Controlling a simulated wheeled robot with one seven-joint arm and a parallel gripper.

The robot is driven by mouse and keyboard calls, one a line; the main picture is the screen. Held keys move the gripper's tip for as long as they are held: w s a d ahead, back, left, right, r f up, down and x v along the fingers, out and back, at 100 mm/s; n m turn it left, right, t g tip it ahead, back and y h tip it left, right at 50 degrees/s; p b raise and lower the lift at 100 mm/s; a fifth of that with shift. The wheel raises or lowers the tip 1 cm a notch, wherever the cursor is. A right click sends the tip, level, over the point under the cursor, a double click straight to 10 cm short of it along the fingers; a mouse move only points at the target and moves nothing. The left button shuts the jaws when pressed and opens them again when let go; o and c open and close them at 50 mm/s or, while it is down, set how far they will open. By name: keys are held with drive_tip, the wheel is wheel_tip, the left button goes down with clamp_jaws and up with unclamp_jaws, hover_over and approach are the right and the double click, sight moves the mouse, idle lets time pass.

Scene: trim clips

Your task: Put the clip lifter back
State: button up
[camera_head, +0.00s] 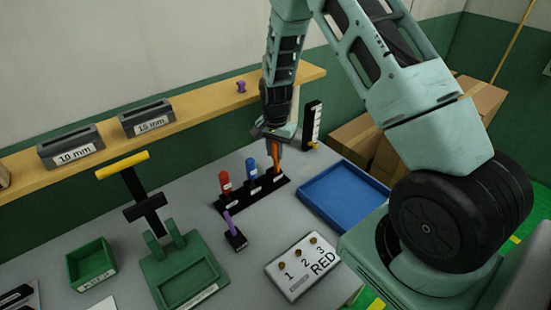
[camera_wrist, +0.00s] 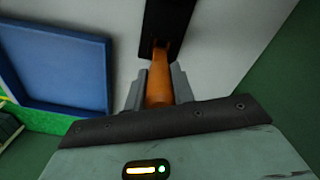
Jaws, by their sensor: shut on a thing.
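My gripper (camera_head: 274,137) is shut on an orange-handled tool (camera_head: 276,156), which I take to be the clip lifter. The tool stands upright, its lower end at the right end of a black rack (camera_head: 265,190). In the wrist view, the orange handle (camera_wrist: 158,80) sits between the fingers of my gripper (camera_wrist: 158,88) and reaches down to the black rack (camera_wrist: 168,20). I cannot tell how deep the tool sits in its slot. A red-handled tool (camera_head: 225,182) and a blue-handled tool (camera_head: 251,170) stand in the same rack to the left.
A blue tray (camera_head: 318,212) lies right of the rack, and a white "1 2 3 RED" board (camera_head: 304,280) lies in front. A purple-handled item stands in a small black block (camera_head: 236,240). A green fixture (camera_head: 190,292) and green bin (camera_head: 92,285) are left. A wooden shelf (camera_head: 215,98) runs behind.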

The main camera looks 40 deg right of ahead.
drive_tip(key=shift+f, duration=0.75)
drive_tip(key=shift+f, duration=0.1)
drive_tip(key=o, duration=1)
